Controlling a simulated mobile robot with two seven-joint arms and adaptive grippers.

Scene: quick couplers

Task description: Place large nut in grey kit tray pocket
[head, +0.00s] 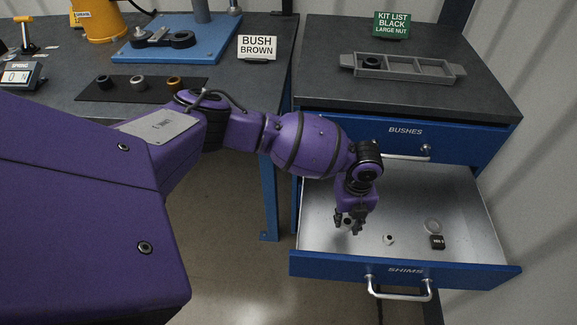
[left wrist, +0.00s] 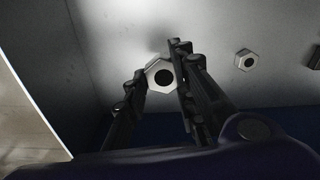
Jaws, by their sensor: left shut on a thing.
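My left gripper (head: 350,222) is inside the open lower drawer and shut on the large nut. In the left wrist view the large nut (left wrist: 157,88), a pale hexagon with a dark hole, sits between the fingertips of the left gripper (left wrist: 160,77). In the head view the fingers mostly hide it. The grey kit tray (head: 410,74) lies on the right worktop, a long tray with several pockets. A black bush (head: 371,62) sits in its left pocket. The other pockets look empty. My right gripper is not in view.
A smaller nut (head: 388,239), a clear ring (head: 433,226) and a black box (head: 437,242) lie in the drawer (head: 410,197). The closed BUSHES drawer (head: 405,131) is above. A green kit list sign (head: 392,25) stands behind the tray. The worktop around the tray is clear.

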